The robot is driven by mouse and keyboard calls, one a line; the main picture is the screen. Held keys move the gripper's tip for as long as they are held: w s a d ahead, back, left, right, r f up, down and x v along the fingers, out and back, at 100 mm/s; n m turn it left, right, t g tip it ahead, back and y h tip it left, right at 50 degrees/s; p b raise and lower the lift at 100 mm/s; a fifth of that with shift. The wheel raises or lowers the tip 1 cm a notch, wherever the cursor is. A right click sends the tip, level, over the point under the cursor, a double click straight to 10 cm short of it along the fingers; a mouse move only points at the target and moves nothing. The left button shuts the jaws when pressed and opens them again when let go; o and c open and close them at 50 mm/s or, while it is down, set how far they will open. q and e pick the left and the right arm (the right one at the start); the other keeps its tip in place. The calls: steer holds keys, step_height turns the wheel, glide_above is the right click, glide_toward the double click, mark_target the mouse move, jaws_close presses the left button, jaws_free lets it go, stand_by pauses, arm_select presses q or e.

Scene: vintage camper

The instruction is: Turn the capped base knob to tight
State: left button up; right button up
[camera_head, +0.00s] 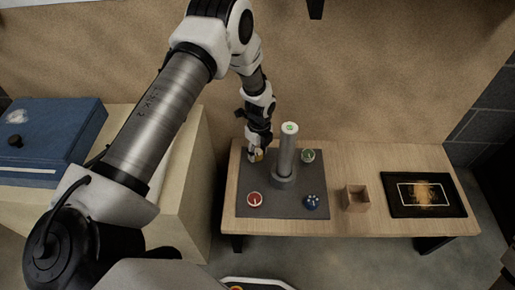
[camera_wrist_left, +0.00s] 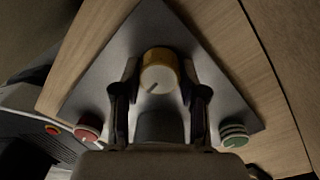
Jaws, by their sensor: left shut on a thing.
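A grey square plate (camera_head: 274,211) lies on the left part of the wooden table. A yellow knob (camera_wrist_left: 160,78) with a dark pointer line on its top sits at one corner of the plate. My left gripper (camera_head: 257,152) reaches down to this corner and is shut on the yellow knob, with one finger on each side of it in the left wrist view (camera_wrist_left: 159,72). An upright grey post (camera_head: 287,155) with a green mark on its top stands mid-plate on a round collar. A red knob (camera_head: 255,199), a blue knob (camera_head: 311,202) and a green knob (camera_head: 308,155) sit near the other corners.
A small open wooden box (camera_head: 356,198) and a black framed panel (camera_head: 424,195) stand on the table (camera_head: 385,160) right of the plate. A blue case (camera_head: 50,135) lies on a pale cabinet at the left. The tall post stands close to my left gripper.

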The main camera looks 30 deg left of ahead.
mark_target(259, 151)
stand_by(0.3)
arm_select(q)
steer(key=o, duration=1.1)
steer(key=shift+o, duration=0.2)
steer(key=shift+r, duration=0.1)
step_height(259, 151, up, 12)
steer(key=shift+w, duration=0.3)
steer(key=shift+s+d+f, duration=0.1)
steer(key=shift+d+f, duration=0.05)
steer(key=shift+f, duration=0.05)
